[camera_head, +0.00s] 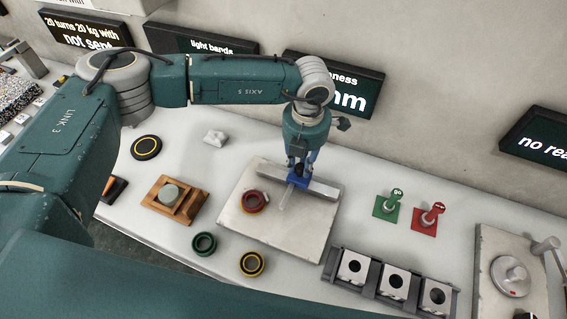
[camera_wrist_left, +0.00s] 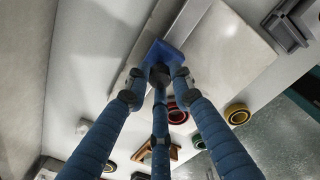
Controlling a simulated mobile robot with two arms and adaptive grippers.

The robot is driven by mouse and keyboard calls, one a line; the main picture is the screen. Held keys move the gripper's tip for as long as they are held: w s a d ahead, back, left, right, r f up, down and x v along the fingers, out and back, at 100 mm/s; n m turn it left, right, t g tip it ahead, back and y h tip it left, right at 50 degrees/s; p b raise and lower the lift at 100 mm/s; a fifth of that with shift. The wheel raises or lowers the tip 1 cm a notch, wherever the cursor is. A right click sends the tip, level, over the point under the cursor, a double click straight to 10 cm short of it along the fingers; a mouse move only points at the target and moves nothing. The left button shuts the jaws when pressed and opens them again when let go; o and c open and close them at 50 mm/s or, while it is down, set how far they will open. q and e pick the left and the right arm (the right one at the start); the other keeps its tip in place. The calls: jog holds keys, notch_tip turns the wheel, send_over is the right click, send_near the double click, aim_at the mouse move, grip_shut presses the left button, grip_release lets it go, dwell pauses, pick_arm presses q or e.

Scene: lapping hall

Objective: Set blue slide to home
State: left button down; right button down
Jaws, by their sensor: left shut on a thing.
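The blue slide (camera_head: 299,182) sits on a grey metal rail (camera_head: 322,188) that lies across a pale stone plate (camera_head: 286,232). A thin light rod points from the slide toward the front of the plate. My left gripper (camera_head: 299,170) reaches down from above and is shut on the slide's dark top knob. In the left wrist view the blue slide (camera_wrist_left: 165,52) shows beyond the fingers of the gripper (camera_wrist_left: 159,77), which close around the knob. The fingers hide most of the knob. No home mark can be made out. My right gripper is not in view.
A red ring (camera_head: 253,201) lies on the plate left of the slide. Green (camera_head: 204,243) and yellow (camera_head: 251,263) rings stand in front. Green (camera_head: 387,207) and red (camera_head: 425,219) stands are to the right, with a rack of metal blocks (camera_head: 396,283) nearer.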

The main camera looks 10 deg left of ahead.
pick_arm(q)
jog(key=shift+s+d, duration=0.3)
jog(key=shift+d, duration=0.5)
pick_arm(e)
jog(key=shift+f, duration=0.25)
pick_arm(q)
jog(key=c, duration=1.5)
grip_release()
jog(key=r, duration=1.2)
jog(key=shift+s+d, duration=0.1)
jog(key=shift+d, duration=0.1)
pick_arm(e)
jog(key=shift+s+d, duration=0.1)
pick_arm(q)
jog(key=shift+s, duration=0.1)
